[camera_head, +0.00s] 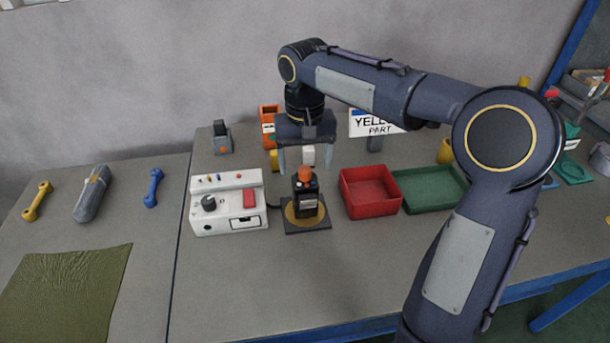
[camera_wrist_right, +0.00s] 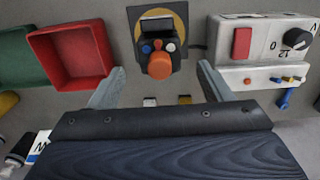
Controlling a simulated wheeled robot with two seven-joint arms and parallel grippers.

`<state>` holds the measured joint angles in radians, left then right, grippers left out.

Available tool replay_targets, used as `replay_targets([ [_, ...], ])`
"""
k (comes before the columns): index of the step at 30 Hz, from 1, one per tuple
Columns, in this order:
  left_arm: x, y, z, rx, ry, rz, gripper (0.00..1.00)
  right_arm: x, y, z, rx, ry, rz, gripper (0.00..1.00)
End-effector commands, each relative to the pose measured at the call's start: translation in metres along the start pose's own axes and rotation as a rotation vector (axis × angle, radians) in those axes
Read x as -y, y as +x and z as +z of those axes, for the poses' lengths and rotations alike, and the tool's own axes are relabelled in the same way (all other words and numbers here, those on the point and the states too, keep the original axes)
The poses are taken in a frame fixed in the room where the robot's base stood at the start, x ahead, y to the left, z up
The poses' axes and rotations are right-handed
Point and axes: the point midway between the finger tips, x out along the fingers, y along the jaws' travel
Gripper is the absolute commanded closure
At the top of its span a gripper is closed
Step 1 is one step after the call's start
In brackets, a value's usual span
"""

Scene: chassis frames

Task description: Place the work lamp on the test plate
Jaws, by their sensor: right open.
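The work lamp, a black block with an orange top (camera_head: 306,197), stands upright on the test plate (camera_head: 290,228), a dark square with a yellow disc. In the right wrist view the lamp (camera_wrist_right: 157,50) overlaps the yellow disc of the plate (camera_wrist_right: 133,72). My right gripper (camera_head: 305,166) is open and empty just above and behind the lamp. Its fingers show apart in the wrist view (camera_wrist_right: 157,74), on either side of the orange top, with visible gaps. My left gripper is not in view.
A white control box (camera_head: 228,222) stands left of the plate. A red bin (camera_head: 370,212) and a green tray (camera_head: 447,206) stand right. Small yellow and white parts, an orange holder (camera_head: 269,112) and a sign (camera_head: 378,123) stand behind. The bench in front is clear.

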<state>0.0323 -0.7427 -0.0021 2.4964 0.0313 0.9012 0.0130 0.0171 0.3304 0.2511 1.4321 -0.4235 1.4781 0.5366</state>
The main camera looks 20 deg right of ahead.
Motion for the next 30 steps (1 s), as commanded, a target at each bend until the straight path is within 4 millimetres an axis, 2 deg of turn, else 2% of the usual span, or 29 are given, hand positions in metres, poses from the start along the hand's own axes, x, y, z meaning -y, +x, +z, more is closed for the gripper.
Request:
replay_targets([
  [1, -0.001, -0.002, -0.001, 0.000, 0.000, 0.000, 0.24, 0.000, -0.012, 0.000, -0.003, 0.000, -0.002, 0.27],
  [6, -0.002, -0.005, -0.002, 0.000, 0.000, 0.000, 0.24, 0.000, -0.036, 0.000, -0.001, -0.001, 0.000, 0.27],
  [10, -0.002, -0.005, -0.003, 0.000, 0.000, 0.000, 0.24, -0.002, -0.044, 0.002, -0.002, -0.003, -0.002, 0.27],
  [13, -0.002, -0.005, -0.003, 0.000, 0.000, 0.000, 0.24, -0.008, -0.047, 0.015, -0.022, -0.017, -0.021, 0.27],
  [17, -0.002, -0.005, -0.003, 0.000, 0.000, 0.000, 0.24, -0.024, -0.047, 0.053, -0.076, -0.056, -0.078, 0.27],
  [20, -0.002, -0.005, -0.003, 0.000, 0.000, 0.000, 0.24, -0.036, -0.039, 0.092, -0.131, -0.085, -0.142, 0.27],
  [24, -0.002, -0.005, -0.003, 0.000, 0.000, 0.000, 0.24, -0.047, -0.017, 0.145, -0.219, -0.107, -0.238, 0.27],
  [30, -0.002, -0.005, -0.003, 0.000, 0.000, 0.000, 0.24, -0.047, 0.022, 0.204, -0.344, -0.108, -0.359, 0.27],
])
